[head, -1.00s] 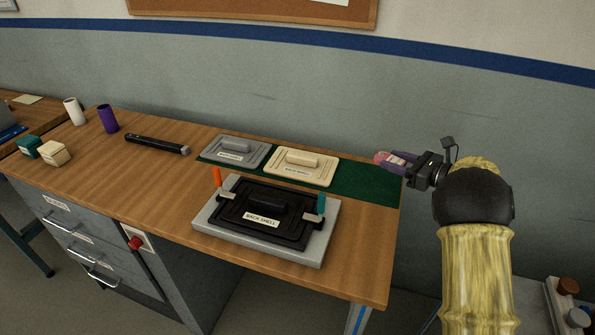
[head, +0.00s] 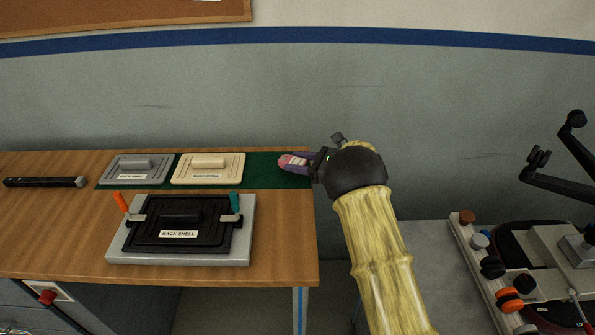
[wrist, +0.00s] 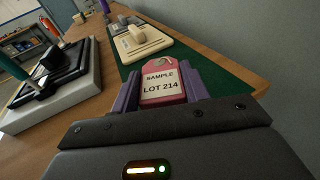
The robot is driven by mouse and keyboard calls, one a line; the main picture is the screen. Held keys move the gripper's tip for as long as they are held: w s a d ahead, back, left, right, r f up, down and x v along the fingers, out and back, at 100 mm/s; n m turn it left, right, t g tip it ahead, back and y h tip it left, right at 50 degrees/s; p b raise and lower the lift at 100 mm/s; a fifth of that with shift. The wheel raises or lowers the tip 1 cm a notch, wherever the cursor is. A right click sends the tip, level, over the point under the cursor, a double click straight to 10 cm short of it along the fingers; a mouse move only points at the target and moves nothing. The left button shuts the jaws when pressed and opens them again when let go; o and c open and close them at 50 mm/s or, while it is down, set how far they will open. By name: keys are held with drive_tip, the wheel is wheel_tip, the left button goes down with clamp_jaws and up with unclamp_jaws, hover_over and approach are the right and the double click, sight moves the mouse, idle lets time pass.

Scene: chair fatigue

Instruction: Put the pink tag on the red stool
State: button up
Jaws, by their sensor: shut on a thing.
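The pink tag (wrist: 161,84) is between the purple fingers of my gripper (wrist: 160,92) in the wrist view. It carries a white label reading "SAMPLE LOT 214" and has a hole at its far end. In the head view my gripper (head: 296,163) is shut on the pink tag (head: 289,162) above the right end of the bench, over the green mat. No red stool shows in these frames.
The bench (head: 80,245) bears a green mat (head: 262,176), grey and cream shells, a black back shell (head: 180,221) in a grey fixture, and a black bar (head: 45,182). At right stands a grey unit with a turntable, coloured knobs (head: 509,299) and a black arm (head: 553,172).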

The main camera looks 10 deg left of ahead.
sight(298, 176)
drive_tip(key=shift+f, duration=1.85)
drive_tip(key=shift+f, duration=0.2)
drive_tip(key=o, duration=1)
drive_tip(key=shift+r, duration=0.15)
